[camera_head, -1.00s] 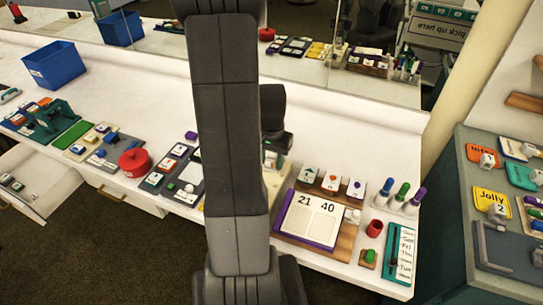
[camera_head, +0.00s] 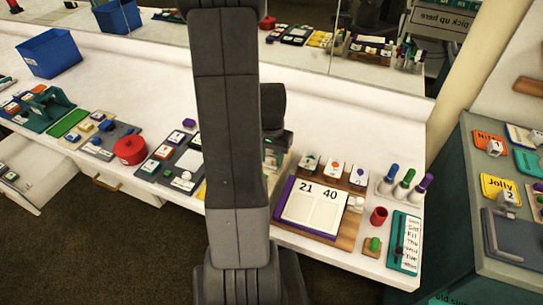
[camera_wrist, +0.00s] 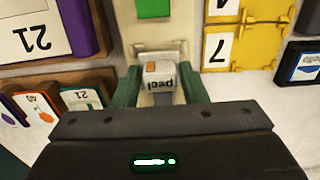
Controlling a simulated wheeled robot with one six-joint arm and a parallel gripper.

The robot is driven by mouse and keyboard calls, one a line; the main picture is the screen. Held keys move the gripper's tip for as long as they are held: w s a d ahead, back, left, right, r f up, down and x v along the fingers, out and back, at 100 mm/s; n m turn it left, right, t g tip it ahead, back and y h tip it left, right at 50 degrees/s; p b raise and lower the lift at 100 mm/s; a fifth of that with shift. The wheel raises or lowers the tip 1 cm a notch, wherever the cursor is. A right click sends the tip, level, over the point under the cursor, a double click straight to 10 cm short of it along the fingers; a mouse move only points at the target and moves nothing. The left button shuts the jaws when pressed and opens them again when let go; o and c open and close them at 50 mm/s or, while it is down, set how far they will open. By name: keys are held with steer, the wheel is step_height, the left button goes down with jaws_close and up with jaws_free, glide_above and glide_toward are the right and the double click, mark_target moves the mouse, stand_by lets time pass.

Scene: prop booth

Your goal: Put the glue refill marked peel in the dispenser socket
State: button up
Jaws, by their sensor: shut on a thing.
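In the wrist view the glue refill (camera_wrist: 160,84), a small pale block with an orange patch and the word "peel" upside down, sits between the green fingers of my gripper (camera_wrist: 160,92). The gripper is shut on it. Behind the refill is a cream stand (camera_wrist: 178,48) with a green block (camera_wrist: 153,8) at the picture's top, which looks like the dispenser. The socket cannot be made out, and I cannot tell whether the refill touches the stand.
A purple-edged calendar board (camera_head: 287,218) showing 21 and 40 stands close to the arm. A yellow board (camera_wrist: 258,40) is right of the stand in the wrist view.

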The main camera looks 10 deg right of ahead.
steer(key=o, duration=1)
steer(key=shift+r, duration=0.15)
step_height(320, 180, up, 14)
steer(key=shift+f, duration=0.2)
steer(key=shift+f, duration=0.1)
step_height(320, 180, down, 14)
steer(key=shift+r, duration=0.2)
steer(key=shift+r+p, duration=0.6)
steer(key=shift+r, duration=0.15)
steer(key=shift+f, duration=0.1)
